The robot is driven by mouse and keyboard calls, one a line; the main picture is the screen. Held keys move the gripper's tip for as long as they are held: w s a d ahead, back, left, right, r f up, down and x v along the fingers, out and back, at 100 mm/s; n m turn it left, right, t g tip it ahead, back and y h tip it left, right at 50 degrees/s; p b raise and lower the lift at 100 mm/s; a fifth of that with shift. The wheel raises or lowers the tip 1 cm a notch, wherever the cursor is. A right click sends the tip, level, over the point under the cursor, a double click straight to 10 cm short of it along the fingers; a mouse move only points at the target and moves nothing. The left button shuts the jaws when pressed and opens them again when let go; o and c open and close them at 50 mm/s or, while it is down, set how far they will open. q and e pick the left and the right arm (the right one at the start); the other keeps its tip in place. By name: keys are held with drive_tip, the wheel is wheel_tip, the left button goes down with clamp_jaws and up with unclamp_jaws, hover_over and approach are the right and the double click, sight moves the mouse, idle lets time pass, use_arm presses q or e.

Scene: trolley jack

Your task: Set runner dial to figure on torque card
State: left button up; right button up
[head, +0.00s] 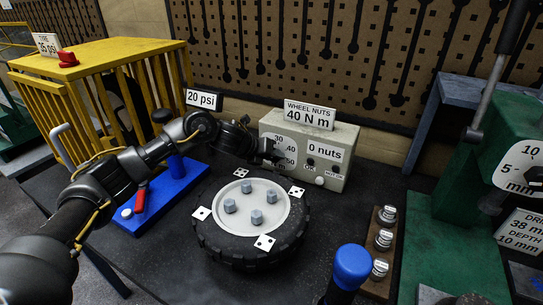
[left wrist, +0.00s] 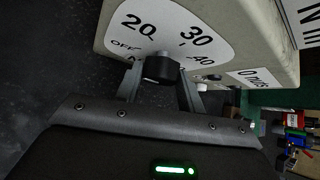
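The runner is a beige box (head: 335,140) on the dark bench. A card on top of it reads "WHEEL NUTS 40 N m" (head: 309,115). Its white dial face (left wrist: 150,32) carries OFF, 20, 30 and 40 in the left wrist view. The black dial knob (left wrist: 160,69) stands between the two fingers of my left gripper (left wrist: 160,85), which appear to press on its sides. In the head view my left gripper (head: 268,152) is at the dial and hides part of it. Where the knob points is unclear. My right gripper is not in view.
A tyred wheel (head: 250,248) with several nuts lies in front of the box. A wooden strip with sockets (head: 376,285) and a blue-topped object (head: 352,265) are at front right. A green machine (head: 460,150) stands right.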

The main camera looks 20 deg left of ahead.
use_arm(q)
drive_tip(key=o, duration=0.4)
drive_tip(key=shift+o, duration=0.2)
drive_tip(key=b+v, duration=0.1)
drive_tip(key=v, duration=0.9)
drive_tip(key=shift+s+a+r+b, duration=0.2)
drive_tip(key=shift+s+r+b, duration=0.05)
drive_tip(key=shift+r+b, duration=0.1)
